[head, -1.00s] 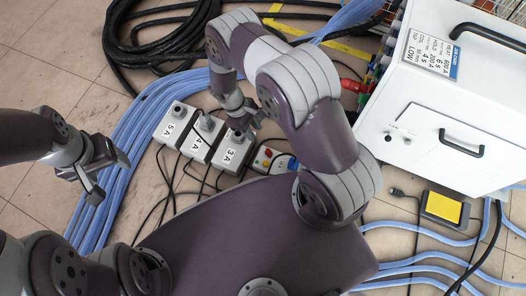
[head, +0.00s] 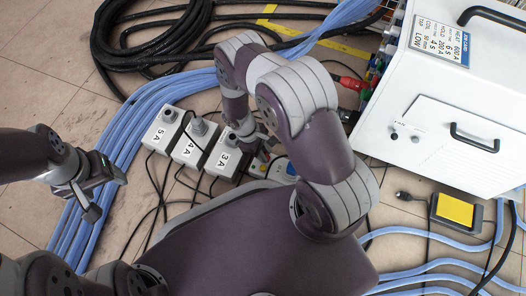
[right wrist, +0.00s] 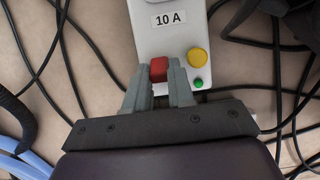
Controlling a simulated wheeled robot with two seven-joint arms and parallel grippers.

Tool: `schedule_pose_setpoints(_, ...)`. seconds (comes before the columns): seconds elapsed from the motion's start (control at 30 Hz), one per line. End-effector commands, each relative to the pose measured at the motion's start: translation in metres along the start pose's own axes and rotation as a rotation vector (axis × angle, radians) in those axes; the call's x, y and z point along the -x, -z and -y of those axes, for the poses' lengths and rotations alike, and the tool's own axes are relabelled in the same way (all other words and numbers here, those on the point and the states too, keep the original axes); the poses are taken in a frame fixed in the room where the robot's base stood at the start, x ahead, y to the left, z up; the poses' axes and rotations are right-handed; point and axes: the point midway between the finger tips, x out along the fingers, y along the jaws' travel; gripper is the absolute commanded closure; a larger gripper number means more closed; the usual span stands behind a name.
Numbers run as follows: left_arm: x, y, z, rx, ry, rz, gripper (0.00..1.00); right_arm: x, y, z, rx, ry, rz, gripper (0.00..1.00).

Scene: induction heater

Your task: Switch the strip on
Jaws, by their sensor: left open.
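The strip (right wrist: 177,38) is a white box labelled 10 A, with a red switch (right wrist: 158,69), a yellow round part (right wrist: 197,58) and a small green round part (right wrist: 197,84). In the head view the strip (head: 280,171) is partly hidden behind my right arm. My right gripper (right wrist: 160,75) has its fingertips on either side of the red switch, very close to it; whether they press on it I cannot tell. In the head view my right gripper (head: 258,143) is over the strip. My left gripper (head: 107,193) is open and empty, above the blue cables at left.
White boxes marked 5A (head: 160,132), 4A (head: 192,147) and 3A (head: 226,159) stand left of the strip. A big white cabinet (head: 445,110) stands at right, with a yellow-topped pedal (head: 455,211) below it. Black hose (head: 140,60) and blue cables (head: 130,140) cover the floor.

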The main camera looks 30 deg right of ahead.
Motion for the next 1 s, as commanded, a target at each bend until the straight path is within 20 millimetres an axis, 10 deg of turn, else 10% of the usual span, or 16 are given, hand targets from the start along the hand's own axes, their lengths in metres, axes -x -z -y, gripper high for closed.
schedule_pose_setpoints(1.0, 0.048, 0.006, 0.0, 0.0, 0.0, 0.0, 0.3, -0.004, -0.023, 0.0, -0.007, 0.002, -0.518, 1.0)
